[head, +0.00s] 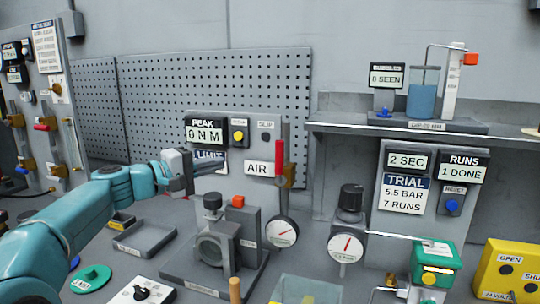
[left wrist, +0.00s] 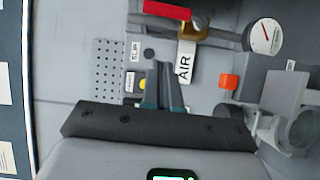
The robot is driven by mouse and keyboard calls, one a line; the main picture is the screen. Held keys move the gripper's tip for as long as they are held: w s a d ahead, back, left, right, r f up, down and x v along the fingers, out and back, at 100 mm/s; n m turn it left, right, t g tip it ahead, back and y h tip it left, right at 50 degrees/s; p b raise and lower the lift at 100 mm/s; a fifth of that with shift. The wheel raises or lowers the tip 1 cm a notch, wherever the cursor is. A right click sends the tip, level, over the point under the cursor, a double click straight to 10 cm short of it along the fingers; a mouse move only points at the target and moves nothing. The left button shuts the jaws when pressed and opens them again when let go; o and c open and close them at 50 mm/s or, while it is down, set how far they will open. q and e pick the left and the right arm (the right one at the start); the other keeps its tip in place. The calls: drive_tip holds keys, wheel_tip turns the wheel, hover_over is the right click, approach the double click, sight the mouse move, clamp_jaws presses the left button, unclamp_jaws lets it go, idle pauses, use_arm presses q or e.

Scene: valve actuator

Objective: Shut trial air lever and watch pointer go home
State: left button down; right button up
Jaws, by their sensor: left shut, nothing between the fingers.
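The red air lever (head: 280,158) stands upright at the right edge of the grey panel, beside the AIR label (head: 257,168), above a brass valve body (head: 288,174). In the left wrist view the red lever (left wrist: 167,10) and brass valve (left wrist: 193,28) show at the top. A round gauge (head: 282,232) with a red pointer hangs below the valve; another gauge (head: 346,247) stands to its right, its red pointer near upright. My left gripper (head: 216,168) is shut and empty in front of the panel, left of the AIR label and apart from the lever. My right gripper is out of view.
A grey flanged fixture (head: 215,245) with an orange block (head: 238,201) stands below the panel. A green box (head: 433,264) and yellow switch box (head: 512,270) are at the right. The counter (head: 465,192) reads 1 DONE. The peak display (head: 204,134) reads 0 NM.

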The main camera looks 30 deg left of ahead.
use_arm(q)
drive_tip(key=p, duration=0.4)
approach(280, 165)
drive_tip(key=w+a+r, duration=0.3)
drive_tip(key=w+a, duration=0.1)
drive_tip(key=w+d, duration=0.2)
drive_tip(key=d, duration=0.1)
drive_tip(key=shift+w+d+f, duration=0.2)
drive_tip(key=shift+w+f, duration=0.05)
drive_tip(key=shift+w, duration=0.15)
drive_tip(key=shift+d, duration=0.1)
